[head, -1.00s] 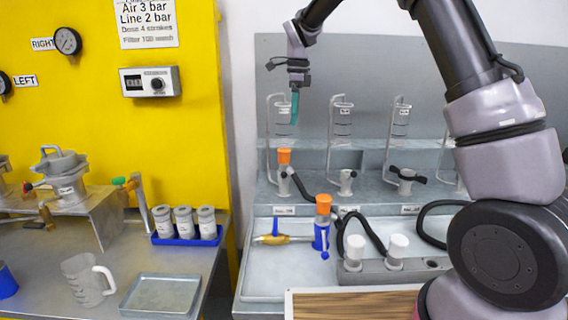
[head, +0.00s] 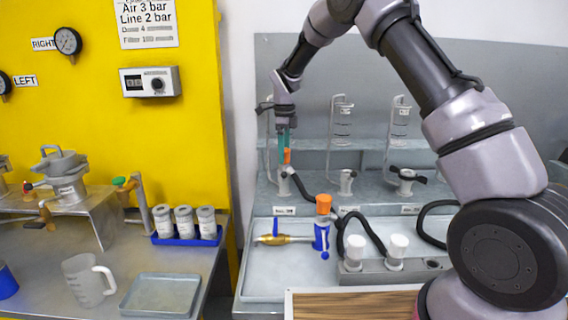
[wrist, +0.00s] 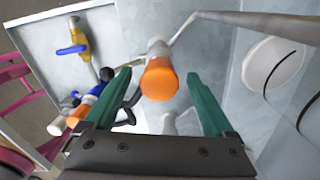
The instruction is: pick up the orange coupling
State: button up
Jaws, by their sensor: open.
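An orange coupling (head: 287,156) sits upright at the top of a grey fitting at the back left of the bench. In the wrist view the coupling (wrist: 159,80) shows large, with a grey part behind it. My gripper (head: 284,150) has teal fingers and points down at the coupling from above. In the wrist view my gripper (wrist: 160,74) is open, with one finger on each side of the coupling and visible gaps on both sides. The fingers partly hide the coupling in the head view.
A second orange piece (head: 323,203) tops a blue-bodied item in front. A brass valve with a blue handle (head: 275,238) lies in the grey tray (head: 262,284). Wire stands (head: 341,120) rise to the right of my gripper. Black hoses and white knobs (head: 398,243) lie front right.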

jog(key=shift+f, duration=0.6)
grip_shut()
notch_tip(320, 180, up, 10)
jog(key=shift+r, duration=0.1)
